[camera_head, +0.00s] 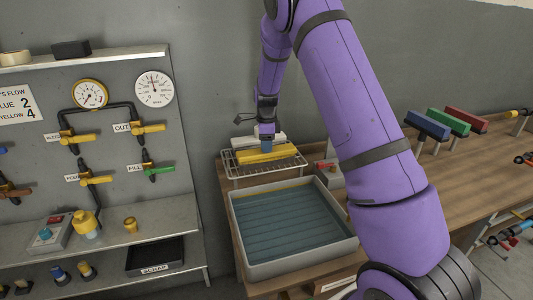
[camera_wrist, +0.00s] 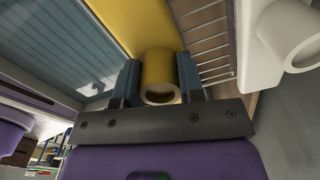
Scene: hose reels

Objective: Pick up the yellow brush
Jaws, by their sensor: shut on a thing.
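The yellow brush (camera_head: 267,154) is at the wire rack (camera_head: 236,171) behind the water tray; whether it touches the rack is unclear. My gripper (camera_head: 266,136) points down over it from above. In the wrist view, the brush's round yellow handle (camera_wrist: 158,66) sits between the two blue-grey fingers of my gripper (camera_wrist: 159,82), which are shut on it. The brush's wide yellow body (camera_wrist: 135,22) reaches beyond the fingers. My arm hides part of the bench to the right.
A grey-rimmed tray of water (camera_head: 243,272) stands in front of the rack. A white object (camera_head: 243,141) lies just behind the brush, and a white round part (camera_wrist: 283,32) is near the fingers. Blue (camera_head: 427,125), green (camera_head: 448,122) and red (camera_head: 466,118) blocks stand at right.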

